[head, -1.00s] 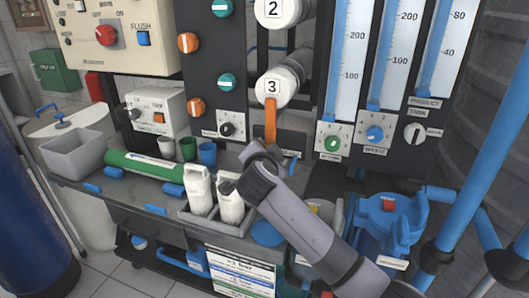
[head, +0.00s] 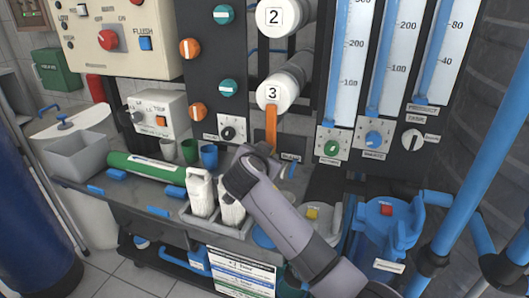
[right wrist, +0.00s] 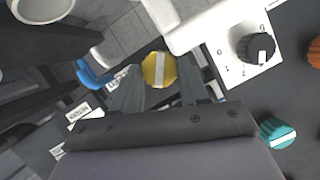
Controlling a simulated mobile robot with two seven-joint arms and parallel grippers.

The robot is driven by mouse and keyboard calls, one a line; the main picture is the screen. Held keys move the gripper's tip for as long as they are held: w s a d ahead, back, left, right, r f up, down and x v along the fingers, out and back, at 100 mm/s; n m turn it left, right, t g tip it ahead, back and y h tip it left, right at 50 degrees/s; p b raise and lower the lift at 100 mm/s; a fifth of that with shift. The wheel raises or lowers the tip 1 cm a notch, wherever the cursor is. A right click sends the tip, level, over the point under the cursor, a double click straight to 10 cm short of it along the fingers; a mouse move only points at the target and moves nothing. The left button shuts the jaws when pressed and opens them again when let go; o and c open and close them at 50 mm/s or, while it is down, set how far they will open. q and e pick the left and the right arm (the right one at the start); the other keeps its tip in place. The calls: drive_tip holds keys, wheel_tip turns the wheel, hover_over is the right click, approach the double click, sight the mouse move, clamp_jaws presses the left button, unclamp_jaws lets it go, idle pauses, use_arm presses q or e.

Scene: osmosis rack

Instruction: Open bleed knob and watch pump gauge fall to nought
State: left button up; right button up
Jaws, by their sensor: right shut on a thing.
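The bleed knob (right wrist: 158,70), yellow with a pale bar, sits between the fingertips of my right gripper (right wrist: 161,82) in the right wrist view. The gripper is shut on it. The pale bar runs nearly upright in that picture. In the head view my right arm reaches up from the lower right to the panel's lower edge, and its wrist hides the knob. A small label (head: 292,156) shows beside the wrist. I cannot make out a pump gauge in either view. My left gripper is not in view.
Above the wrist are an orange lever (head: 271,128) and a white cylinder end marked 3 (head: 272,92). White bottles (head: 200,193) stand in a tray left of the arm. A green knob (head: 332,148) and a blue knob (head: 374,139) sit to the right. A blue pipe (head: 465,150) slants further right.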

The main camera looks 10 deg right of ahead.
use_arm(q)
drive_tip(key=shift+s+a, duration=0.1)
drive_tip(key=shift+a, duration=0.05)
use_arm(e)
drive_tip(key=shift+a+n+g+h, duration=0.15)
drive_tip(key=shift+n+g+h, duration=0.3)
drive_tip(key=shift+n, duration=0.25)
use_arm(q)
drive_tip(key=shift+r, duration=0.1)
use_arm(e)
drive_tip(key=o, duration=1)
drive_tip(key=shift+o, duration=0.2)
use_arm(q)
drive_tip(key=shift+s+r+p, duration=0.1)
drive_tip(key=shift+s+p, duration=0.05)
drive_tip(key=shift+p, duration=0.15)
